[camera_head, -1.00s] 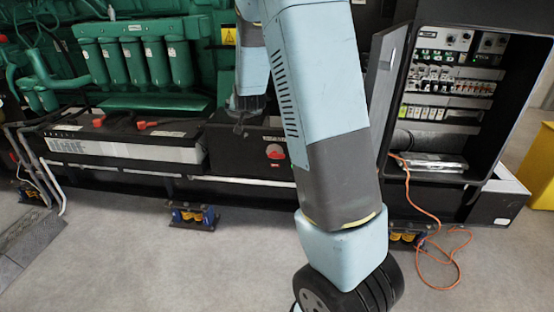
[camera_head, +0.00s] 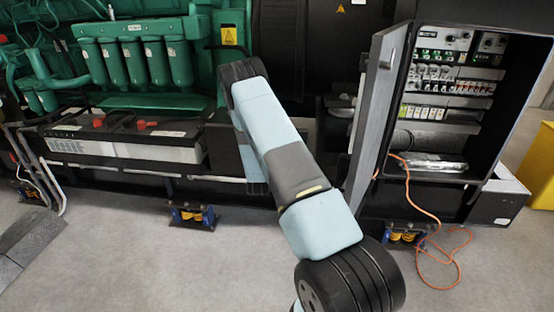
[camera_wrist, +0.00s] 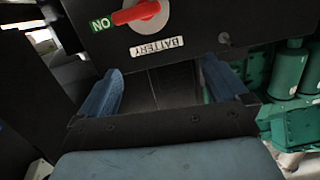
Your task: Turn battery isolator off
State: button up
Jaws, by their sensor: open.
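The battery isolator's red handle (camera_wrist: 138,12) shows at the top of the wrist view, on a round pale dial with its upper part cut off. Its narrow end points toward a green ON label (camera_wrist: 101,22). A white BATTERY label (camera_wrist: 157,46) appears upside down below the dial. My gripper (camera_wrist: 162,68) is open and empty, its two blue fingers wide apart. The handle lies beyond the fingertips, apart from them and not between them. In the head view my arm hides the isolator.
In the head view, a battery (camera_head: 150,150) with red terminal caps sits on the left. An open electrical cabinet (camera_head: 510,110) stands right, its door (camera_head: 375,110) swung out near my arm. An orange cable (camera_head: 425,212) trails to the floor. Green engine parts (camera_head: 150,62) stand behind.

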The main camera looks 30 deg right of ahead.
notch_tip(320, 180, down, 7)
jog(key=s+d+t+h, duration=0.1)
jog(key=s+d, duration=0.1)
jog(key=s, duration=0.1)
jog(key=x, duration=1.3)
jog(key=shift+w, duration=0.5)
jog(key=shift+r, duration=0.15)
jog(key=shift+c, duration=0.5)
